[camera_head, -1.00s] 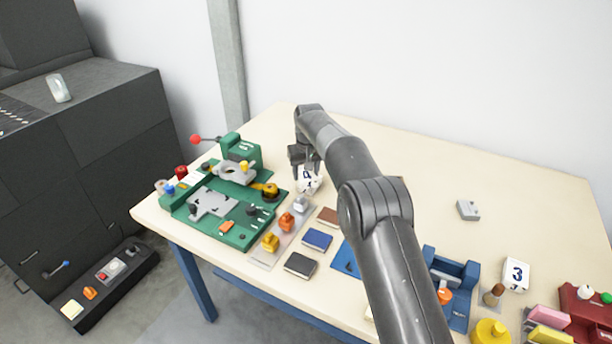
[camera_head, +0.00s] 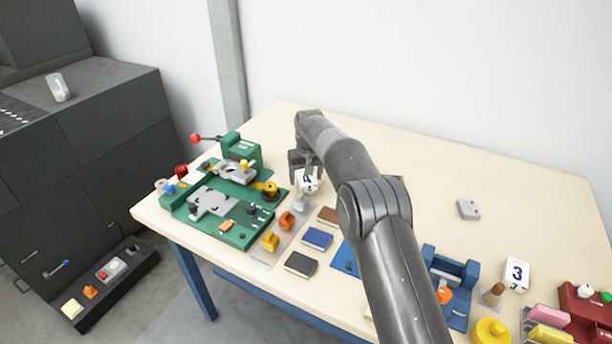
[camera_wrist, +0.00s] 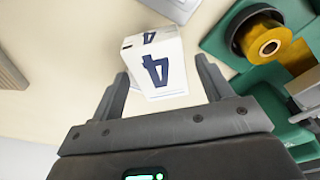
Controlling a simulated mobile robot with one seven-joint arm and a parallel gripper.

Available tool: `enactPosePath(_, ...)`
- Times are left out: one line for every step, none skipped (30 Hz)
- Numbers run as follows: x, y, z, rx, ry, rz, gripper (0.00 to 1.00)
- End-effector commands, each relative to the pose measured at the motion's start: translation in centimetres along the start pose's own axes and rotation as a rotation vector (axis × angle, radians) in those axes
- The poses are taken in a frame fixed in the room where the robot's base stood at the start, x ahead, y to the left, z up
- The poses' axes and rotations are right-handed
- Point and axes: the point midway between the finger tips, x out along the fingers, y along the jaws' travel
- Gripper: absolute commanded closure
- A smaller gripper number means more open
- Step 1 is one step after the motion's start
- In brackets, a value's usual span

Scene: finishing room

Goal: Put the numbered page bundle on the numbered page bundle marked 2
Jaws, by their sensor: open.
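A white numbered page bundle marked 4 (camera_wrist: 155,65) lies between the two fingers of my gripper (camera_wrist: 160,88) in the wrist view. The fingers are open, one on each side of it, and a gap shows beside them. In the head view the bundle (camera_head: 308,181) is partly hidden by my gripper (camera_head: 304,168), which points down over it beside the green machine. Another white bundle, marked 3 (camera_head: 516,274), stands at the right of the table. I see no bundle marked 2; my arm hides part of the table.
A green machine (camera_head: 228,228) with a red-knobbed lever stands left of the bundle. Small blocks and notebooks (camera_head: 317,239) lie in front. A blue fixture (camera_head: 452,288) and red holder (camera_head: 588,306) are at the right. The back of the table (camera_head: 420,155) is mostly clear.

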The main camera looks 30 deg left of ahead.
Motion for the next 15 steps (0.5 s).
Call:
enactPosePath(-0.2,0.0,-0.1,0.000,0.001,0.000,0.28)
enactPosePath(-0.4,0.0,-0.1,0.000,0.002,0.000,0.28)
enactPosePath(-0.8,0.0,-0.1,0.000,0.003,0.000,0.28)
enactPosePath(-1.2,0.0,-0.1,0.000,0.003,0.000,0.28)
enactPosePath(-1.6,0.0,-0.1,0.000,0.004,0.000,0.28)
enactPosePath(-2.4,0.0,-0.1,0.000,0.004,0.000,0.28)
enactPosePath(-3.0,0.0,-0.1,0.000,0.004,0.000,0.28)
enactPosePath(-3.7,0.0,-0.1,0.000,0.005,0.000,0.28)
enactPosePath(-4.5,0.0,-0.1,0.000,0.005,0.000,0.28)
enactPosePath(-5.2,0.0,-0.1,0.000,0.004,0.000,0.28)
enactPosePath(-5.9,0.0,-0.1,0.000,0.005,0.000,0.28)
enactPosePath(-6.8,0.0,-0.1,0.000,0.004,0.000,0.28)
enactPosePath(-7.4,0.0,-0.1,0.000,0.003,0.000,0.28)
enactPosePath(-8.0,0.0,-0.1,0.000,0.004,0.000,0.28)
enactPosePath(-8.8,0.0,-0.1,0.000,0.003,0.001,0.28)
